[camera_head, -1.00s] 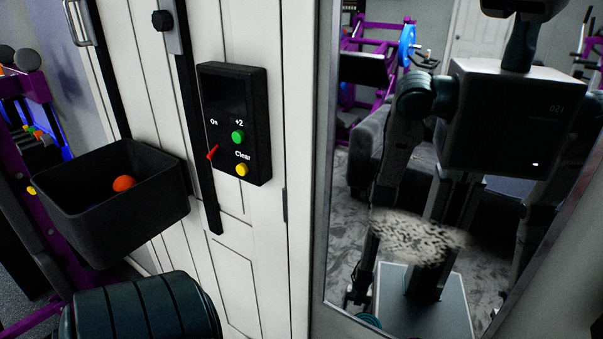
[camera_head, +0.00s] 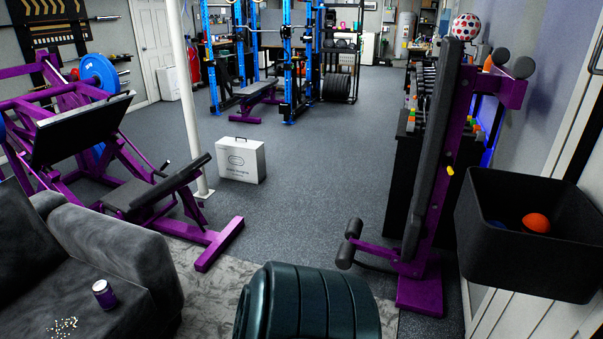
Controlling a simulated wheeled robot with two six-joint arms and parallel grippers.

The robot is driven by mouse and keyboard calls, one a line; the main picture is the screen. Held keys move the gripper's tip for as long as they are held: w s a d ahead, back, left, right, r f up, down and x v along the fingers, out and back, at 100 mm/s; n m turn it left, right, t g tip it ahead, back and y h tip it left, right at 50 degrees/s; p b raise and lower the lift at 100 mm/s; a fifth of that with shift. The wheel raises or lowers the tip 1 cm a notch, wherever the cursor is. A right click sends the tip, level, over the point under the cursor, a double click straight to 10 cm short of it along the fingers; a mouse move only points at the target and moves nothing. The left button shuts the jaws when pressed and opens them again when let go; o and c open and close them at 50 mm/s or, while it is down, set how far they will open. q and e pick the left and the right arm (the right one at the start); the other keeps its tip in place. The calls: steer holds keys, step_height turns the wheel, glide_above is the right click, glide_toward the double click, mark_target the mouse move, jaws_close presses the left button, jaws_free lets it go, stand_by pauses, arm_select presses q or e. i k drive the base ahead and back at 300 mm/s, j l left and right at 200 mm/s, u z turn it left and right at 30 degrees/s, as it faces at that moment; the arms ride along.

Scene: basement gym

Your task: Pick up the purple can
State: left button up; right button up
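A purple can (camera_head: 104,294) with a pale top stands on the seat of the dark grey sofa (camera_head: 110,238) at the lower left. It is small in view and looks upright. A dark ribbed rounded part at the bottom middle seems to be part of my own body. Neither of my grippers shows in the view, and nothing of mine is near the can.
Small pale crumbs (camera_head: 62,327) lie by the can. A purple leg machine (camera_head: 150,195) stands behind the sofa, and a purple bench (camera_head: 425,200) to the right. A black bin (camera_head: 530,262) hangs at the right. A white box (camera_head: 240,160) stands on open grey floor.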

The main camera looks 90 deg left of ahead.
mark_target(103, 291)
steer(key=u, duration=4.25)
steer(key=i+l+u, duration=0.1)
steer(key=i+l, duration=0.15)
steer(key=i+l+u, duration=0.1)
steer(key=i+l, duration=0.15)
steer(key=l, duration=0.2)
steer(key=i+l+u, duration=0.15)
steer(key=i+l, duration=0.1)
steer(key=l, duration=0.1)
